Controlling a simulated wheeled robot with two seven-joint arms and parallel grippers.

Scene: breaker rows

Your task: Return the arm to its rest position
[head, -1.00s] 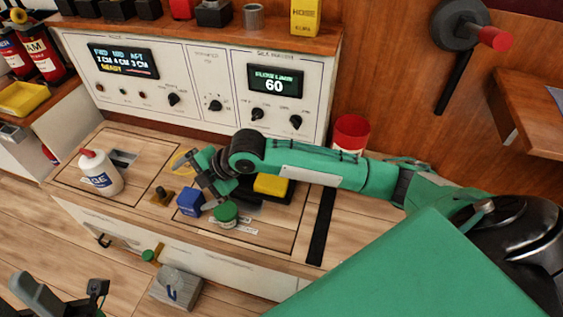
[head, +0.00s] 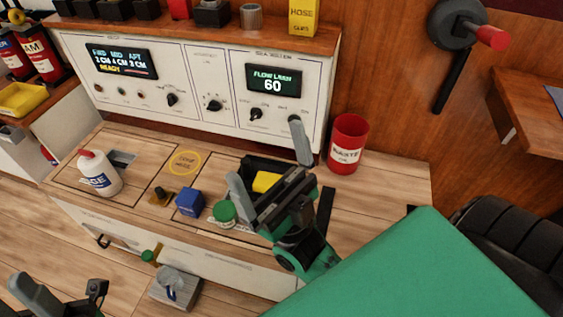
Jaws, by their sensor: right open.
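My right gripper (head: 270,160) is above the right part of the wooden bench top (head: 390,190), its two grey fingers spread wide with nothing between them. Behind it, a yellow block (head: 264,182) sits in a black tray (head: 262,162), partly hidden by the gripper.
On the bench are a white bottle (head: 100,175), a blue block (head: 189,202), a green-lidded jar (head: 223,212) and a red waste cup (head: 347,145). The control panel (head: 200,85) stands behind. A wall crank (head: 458,25) and wooden shelf (head: 530,120) are at right.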

